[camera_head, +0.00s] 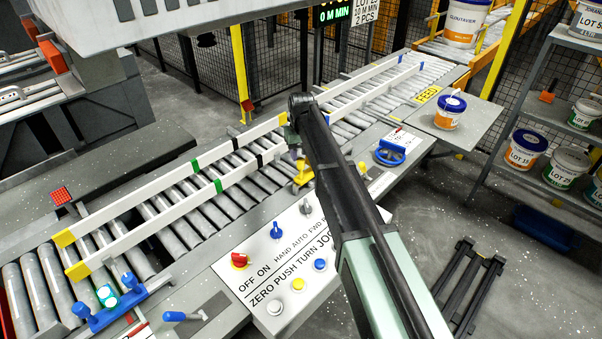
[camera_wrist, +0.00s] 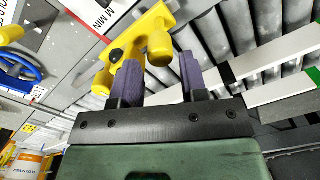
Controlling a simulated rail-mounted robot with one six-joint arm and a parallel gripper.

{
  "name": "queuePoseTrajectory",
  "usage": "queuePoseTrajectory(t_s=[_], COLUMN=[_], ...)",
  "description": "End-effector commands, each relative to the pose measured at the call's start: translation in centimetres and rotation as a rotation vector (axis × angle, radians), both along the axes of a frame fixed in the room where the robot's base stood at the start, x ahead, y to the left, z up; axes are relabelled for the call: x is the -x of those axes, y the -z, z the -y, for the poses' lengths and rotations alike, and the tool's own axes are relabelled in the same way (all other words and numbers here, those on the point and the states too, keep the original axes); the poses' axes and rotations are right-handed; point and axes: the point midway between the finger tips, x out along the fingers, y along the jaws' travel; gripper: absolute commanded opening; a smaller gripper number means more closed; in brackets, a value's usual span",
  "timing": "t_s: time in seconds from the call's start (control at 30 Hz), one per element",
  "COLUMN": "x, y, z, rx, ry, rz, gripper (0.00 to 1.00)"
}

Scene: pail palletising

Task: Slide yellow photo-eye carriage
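The yellow photo-eye carriage (camera_wrist: 138,42) fills the upper middle of the wrist view, with a rounded knob facing my gripper. In the head view part of the yellow carriage (camera_head: 301,175) shows at the near side of the roller conveyor, left of my arm. My gripper (camera_wrist: 158,68) has two purple fingers spread apart, with the carriage's knob ahead of and between their tips. A gap shows beside the knob, and firm contact cannot be seen.
White guide rails (camera_head: 180,175) run along the roller conveyor (camera_head: 130,215). A control panel (camera_head: 285,265) with knobs and buttons stands at the near side. A blue handwheel (camera_head: 390,152) and a pail (camera_head: 450,112) are to the right. Shelves with several pails stand far right.

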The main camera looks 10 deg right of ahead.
Motion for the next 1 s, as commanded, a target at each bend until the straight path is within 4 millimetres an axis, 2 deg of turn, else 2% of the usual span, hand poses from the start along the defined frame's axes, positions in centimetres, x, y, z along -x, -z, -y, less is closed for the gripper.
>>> queuePoseTrajectory(t_s=[0.03,0.1,0.2,0.43,0.47,0.7,0.87,1.0], x=[0.0,0.0,0.0,0.0,0.0,0.0,0.0,-0.9], y=[2.4,3.4,4.0,3.7,3.7,3.7,3.7,3.7], z=[0.0,0.0,0.0,0.0,0.0,0.0,0.0,0.8], rx=[0.000,0.000,0.000,0.000,0.000,0.000,0.000,0.000], ry=[0.000,0.000,0.000,0.000,0.000,0.000,0.001,0.002], rz=[0.000,0.000,0.000,0.000,0.000,0.000,0.000,0.000], gripper=[0.40,0.40,0.40,0.40,0.38,0.02,0.00,0.00])
